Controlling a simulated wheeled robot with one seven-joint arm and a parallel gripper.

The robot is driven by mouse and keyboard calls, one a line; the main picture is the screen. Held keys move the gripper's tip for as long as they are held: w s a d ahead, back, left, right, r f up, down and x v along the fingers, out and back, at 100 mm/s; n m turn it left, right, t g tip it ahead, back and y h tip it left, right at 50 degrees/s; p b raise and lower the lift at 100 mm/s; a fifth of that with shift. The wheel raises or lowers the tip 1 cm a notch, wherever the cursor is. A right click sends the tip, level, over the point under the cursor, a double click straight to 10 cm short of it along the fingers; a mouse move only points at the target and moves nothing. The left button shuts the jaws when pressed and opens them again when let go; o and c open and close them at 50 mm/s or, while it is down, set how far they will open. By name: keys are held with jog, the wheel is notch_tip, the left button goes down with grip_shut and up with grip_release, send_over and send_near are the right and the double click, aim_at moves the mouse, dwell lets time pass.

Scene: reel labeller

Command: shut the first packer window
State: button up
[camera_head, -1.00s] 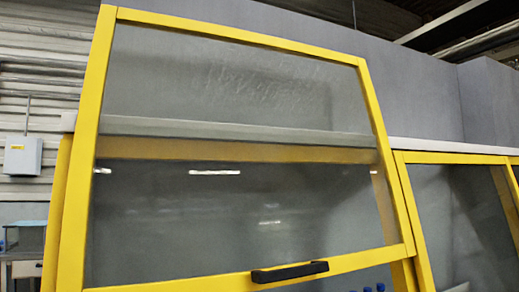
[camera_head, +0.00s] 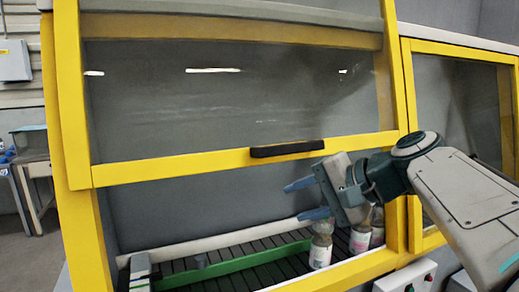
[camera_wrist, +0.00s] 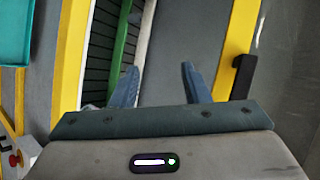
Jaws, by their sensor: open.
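The packer window (camera_head: 235,110) is a clear pane in a yellow frame. It is raised, and an open gap shows below its bottom rail (camera_head: 200,163). A black handle (camera_head: 287,149) sits on that rail; it also shows in the wrist view (camera_wrist: 243,76), right of my fingers. My gripper (camera_head: 303,199) is open and empty, below and slightly right of the handle, in front of the opening. In the wrist view my gripper (camera_wrist: 160,85) has its two blue fingers apart with nothing between them. The handle is outside the fingers, and they do not touch it.
Inside the opening are a dark slatted conveyor (camera_head: 270,275) with a green rail (camera_head: 235,265), and bottles (camera_head: 320,250) partly behind my gripper. A second yellow-framed window (camera_head: 462,100) stands to the right. A control box (camera_head: 405,278) is at lower right.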

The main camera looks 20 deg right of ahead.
aim_at(295, 150)
jog(key=s+d+r+m+t, duration=0.3)
jog(key=s+d+r+t, duration=0.1)
jog(key=d+r, duration=0.5)
jog(key=x, duration=0.4)
jog(key=r+p+x, duration=0.1)
jog(key=x, duration=0.4)
jog(key=a+p+x, duration=0.1)
jog(key=x, duration=0.4)
jog(key=shift+w+r, duration=0.15)
jog(key=shift+w, duration=0.05)
grip_shut()
